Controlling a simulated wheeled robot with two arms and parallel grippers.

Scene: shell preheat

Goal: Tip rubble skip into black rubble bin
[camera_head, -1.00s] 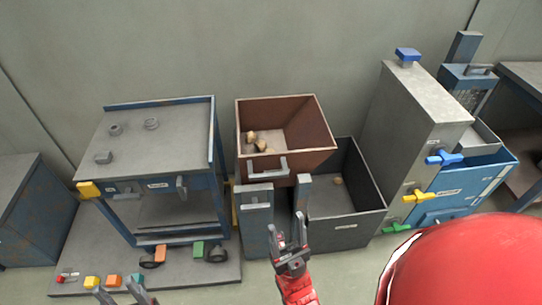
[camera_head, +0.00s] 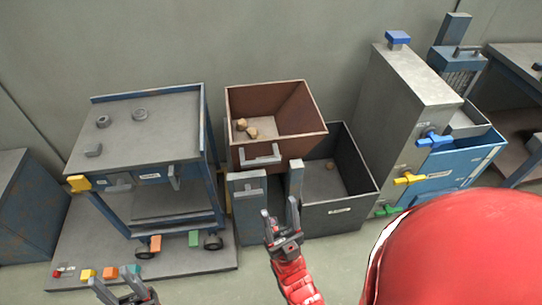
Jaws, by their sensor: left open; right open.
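The rubble skip (camera_head: 300,150) is a rusty brown open box with a grey handle (camera_head: 261,156) on its front. It stands upright on grey supports and holds a few tan lumps of rubble (camera_head: 246,130). The black rubble bin (camera_head: 341,216) stands to the right of the skip and lower, with one brown lump (camera_head: 329,164) inside. My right gripper (camera_head: 280,218) is open and empty, below and in front of the skip's handle, apart from it. My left gripper (camera_head: 117,286) is open and empty at the bottom left, in front of the cart's platform.
A blue-framed cart (camera_head: 140,135) with a grey top stands at left on a low platform with coloured buttons. A tall grey cabinet (camera_head: 405,110) with blue, yellow and green levers stands at right, beside a blue bin (camera_head: 455,165). My red body part covers the bottom right.

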